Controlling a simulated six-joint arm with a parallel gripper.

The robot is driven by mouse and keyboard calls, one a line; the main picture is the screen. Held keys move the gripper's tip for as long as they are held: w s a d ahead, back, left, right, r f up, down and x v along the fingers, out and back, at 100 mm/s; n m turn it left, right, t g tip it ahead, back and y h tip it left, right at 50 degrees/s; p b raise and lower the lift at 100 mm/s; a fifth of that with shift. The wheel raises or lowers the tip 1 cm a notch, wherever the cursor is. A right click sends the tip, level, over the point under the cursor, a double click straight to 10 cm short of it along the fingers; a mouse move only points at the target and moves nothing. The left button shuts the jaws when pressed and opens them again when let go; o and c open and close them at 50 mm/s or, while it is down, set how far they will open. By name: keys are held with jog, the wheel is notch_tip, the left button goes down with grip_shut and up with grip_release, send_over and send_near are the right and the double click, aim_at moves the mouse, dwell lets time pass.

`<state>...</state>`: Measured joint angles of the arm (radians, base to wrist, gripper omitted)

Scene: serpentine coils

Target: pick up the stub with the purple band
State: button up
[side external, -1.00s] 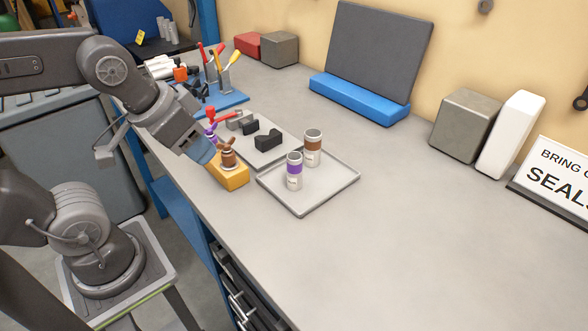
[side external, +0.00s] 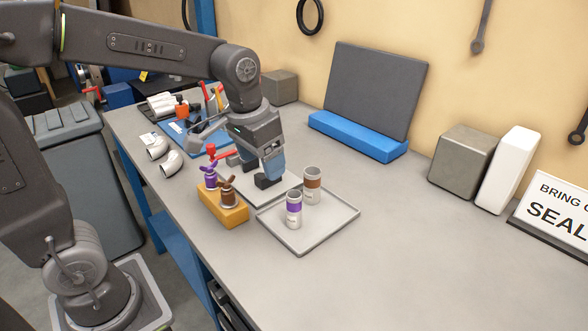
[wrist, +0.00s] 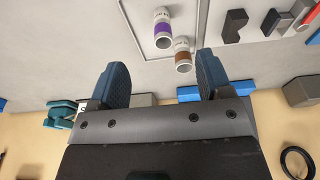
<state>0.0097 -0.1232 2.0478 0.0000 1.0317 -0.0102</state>
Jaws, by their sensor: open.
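The stub with the purple band (side external: 294,210) stands upright on the grey tray (side external: 335,225). In the wrist view the purple-banded stub (wrist: 162,28) shows at the top, ahead of the fingertips and apart from them. A similar stub with a brown band (side external: 312,186) stands upright on the same tray, behind and right of it; it also shows in the wrist view (wrist: 183,56). My gripper (side external: 268,168) is open, with blue fingers pointing down, left of the tray and behind the purple-banded stub. In the wrist view its fingers (wrist: 161,58) are wide apart with nothing between them.
A yellow block (side external: 223,212) holding purple and brown winged pieces stands left of the tray. Dark shapes lie on a pale plate (side external: 252,192) below my gripper. A blue bench block (side external: 356,136) with a dark panel is behind.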

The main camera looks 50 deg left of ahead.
jog(key=g, duration=0.2)
send_over(294, 202)
jog(key=w+a, duration=0.1)
notch_tip(294, 202, down, 6)
jog(key=r, duration=0.1)
notch_tip(294, 202, down, 10)
jog(key=shift+a+r, duration=0.15)
jog(key=shift+r, duration=0.1)
jog(key=shift+c, duration=0.4)
grip_shut()
jog(key=shift+r, duration=3.6)
